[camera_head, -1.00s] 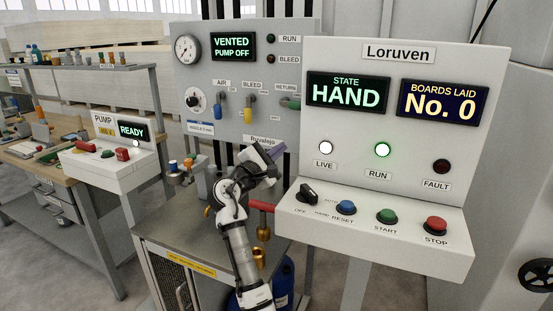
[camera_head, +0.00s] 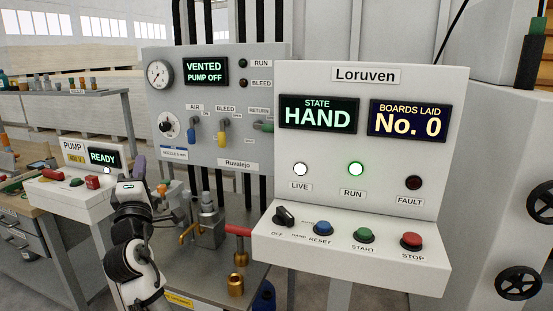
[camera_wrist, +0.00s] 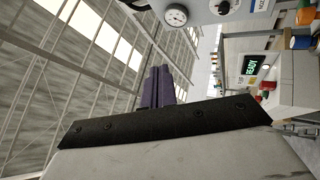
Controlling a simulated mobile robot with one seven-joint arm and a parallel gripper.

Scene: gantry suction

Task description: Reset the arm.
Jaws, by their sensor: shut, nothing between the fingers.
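My arm (camera_head: 136,262) is folded up at the lower left of the head view, in front of the bench area. My gripper (camera_head: 139,166) points upward with its purple fingers together and empty, just right of the pump box in the picture. In the wrist view the purple fingers (camera_wrist: 158,86) lie side by side against the roof, with nothing between them.
The Loruven console (camera_head: 366,150) stands at right, its display reading HAND, with a selector knob (camera_head: 284,215) and blue, green and red buttons. The Ruvalejo panel (camera_head: 220,150) reads VENTED, PUMP OFF. The pump box (camera_head: 70,192) reads READY. A red-handled valve (camera_head: 238,230) stands nearby.

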